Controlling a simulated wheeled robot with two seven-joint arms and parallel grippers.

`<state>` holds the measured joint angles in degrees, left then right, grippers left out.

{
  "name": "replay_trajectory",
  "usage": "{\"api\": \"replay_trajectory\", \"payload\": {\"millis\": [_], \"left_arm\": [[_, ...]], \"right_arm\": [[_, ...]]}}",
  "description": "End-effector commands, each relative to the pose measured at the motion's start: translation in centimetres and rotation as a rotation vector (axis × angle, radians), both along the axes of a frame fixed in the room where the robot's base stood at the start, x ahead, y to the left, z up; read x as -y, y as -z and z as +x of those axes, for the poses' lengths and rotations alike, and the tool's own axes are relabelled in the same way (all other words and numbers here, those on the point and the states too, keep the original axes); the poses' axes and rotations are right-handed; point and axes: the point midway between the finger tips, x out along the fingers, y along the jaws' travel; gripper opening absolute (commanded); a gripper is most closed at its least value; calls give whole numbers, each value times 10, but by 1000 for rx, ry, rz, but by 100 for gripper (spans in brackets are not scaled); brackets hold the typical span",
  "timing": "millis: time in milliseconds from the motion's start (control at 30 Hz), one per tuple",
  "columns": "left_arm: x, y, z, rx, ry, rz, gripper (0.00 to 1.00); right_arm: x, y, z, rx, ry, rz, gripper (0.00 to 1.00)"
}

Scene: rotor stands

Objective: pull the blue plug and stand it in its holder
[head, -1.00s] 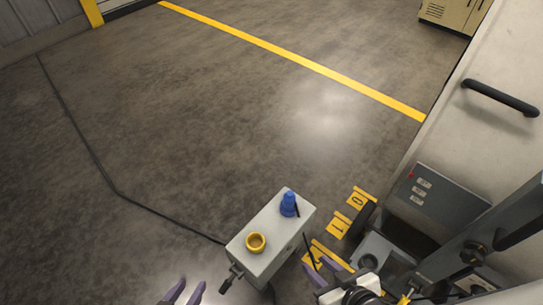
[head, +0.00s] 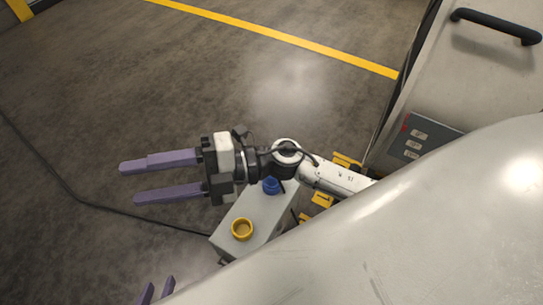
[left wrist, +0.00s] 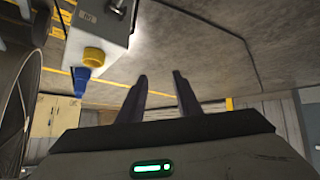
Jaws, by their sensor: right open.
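The blue plug (head: 271,186) stands upright on top of a grey box (head: 257,212), at its far end. A yellow ring (head: 242,229) sits on the near end of the same top, with nothing visible in it. My right gripper (head: 160,178) is open and empty, pointing left, with its wrist passing just beyond the plug in the picture; I cannot tell the gap. My left gripper (head: 157,291) is open and empty at the bottom edge, left of the box. The left wrist view shows its spread fingers (left wrist: 160,82), with the plug (left wrist: 81,80) and ring (left wrist: 93,56) to their upper left.
A black cable (head: 70,187) runs along the floor to the box. A pale cabinet with a dark handle (head: 497,26) stands at right. A large white surface covers the lower right.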

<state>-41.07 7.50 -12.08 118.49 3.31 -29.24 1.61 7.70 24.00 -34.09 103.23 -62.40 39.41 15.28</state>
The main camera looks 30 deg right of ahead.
Motion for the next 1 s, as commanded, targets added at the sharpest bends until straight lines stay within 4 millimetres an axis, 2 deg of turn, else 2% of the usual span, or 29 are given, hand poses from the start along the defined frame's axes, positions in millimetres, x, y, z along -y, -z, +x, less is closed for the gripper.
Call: {"api": "replay_trajectory", "payload": {"millis": [33,67,133,200,267,333,400,500,633,700,800,900,1000], "left_arm": [[1,13,1,5,-1,-5,31],[1,16,0,7,-1,-8,31],[2,23,0,11,-4,-15,31],[3,28,-1,12,-5,-22,31],[3,32,-1,14,-6,-27,31],[4,34,0,20,-7,-33,31],[5,36,1,25,-8,-37,31],[6,38,1,28,-9,-43,31],[6,39,1,30,-9,-48,31],[7,40,0,29,-9,-49,31],[7,44,-3,22,-9,-50,31],[8,51,-5,10,-6,-52,31],[13,51,7,15,15,-53,31]], "right_arm": [[-3,29,-8,104,-117,-137,47],[-2,44,-14,157,-187,-225,47],[14,88,-20,255,-334,-454,47],[45,128,-15,316,-444,-689,47],[77,154,-4,339,-508,-873,47],[118,174,12,345,-555,-1070,47],[158,185,27,335,-579,-1244,47],[207,189,47,304,-587,-1446,47],[251,184,63,260,-576,-1614,47],[264,182,67,244,-571,-1665,47],[273,182,69,232,-568,-1699,47],[275,190,69,228,-568,-1705,47],[274,203,69,229,-567,-1702,47]]}}
